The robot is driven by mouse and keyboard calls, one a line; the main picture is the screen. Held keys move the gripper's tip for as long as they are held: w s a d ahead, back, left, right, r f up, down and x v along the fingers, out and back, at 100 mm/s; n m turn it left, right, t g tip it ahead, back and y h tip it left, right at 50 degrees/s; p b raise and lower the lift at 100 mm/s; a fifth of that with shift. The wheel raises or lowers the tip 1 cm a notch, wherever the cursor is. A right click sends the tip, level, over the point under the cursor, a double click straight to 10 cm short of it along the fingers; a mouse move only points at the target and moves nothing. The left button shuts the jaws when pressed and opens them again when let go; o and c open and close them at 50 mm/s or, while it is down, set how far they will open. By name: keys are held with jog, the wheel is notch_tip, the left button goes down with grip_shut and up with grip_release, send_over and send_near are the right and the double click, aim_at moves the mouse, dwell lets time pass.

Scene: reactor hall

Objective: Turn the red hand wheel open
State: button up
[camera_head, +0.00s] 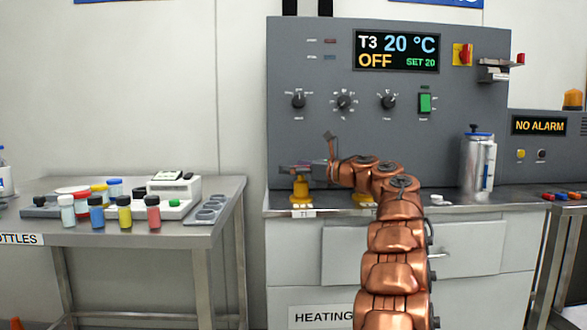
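No red hand wheel can be made out in the head view. My copper-coloured arm rises from the bottom and bends left over the steel bench. My gripper (296,170) points left, just above a small yellow object (301,190) on the bench at the T1 label. The gripper is small and seen from behind, so whether its fingers are open or shut, or touch the yellow object, cannot be told.
The panel display (397,51) reads T3 20 °C, OFF, SET 20. A metal canister (478,165) stands on the bench right of my arm. A left table (205,236) holds coloured bottles and a small device. A NO ALARM box (540,125) is at right.

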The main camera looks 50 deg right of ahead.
jog(key=shift+s, duration=0.1)
jog(key=shift+s+d, duration=0.15)
jog(key=shift+s, duration=1.7)
jog(key=shift+s+d, duration=0.15)
jog(key=shift+s, duration=1.7)
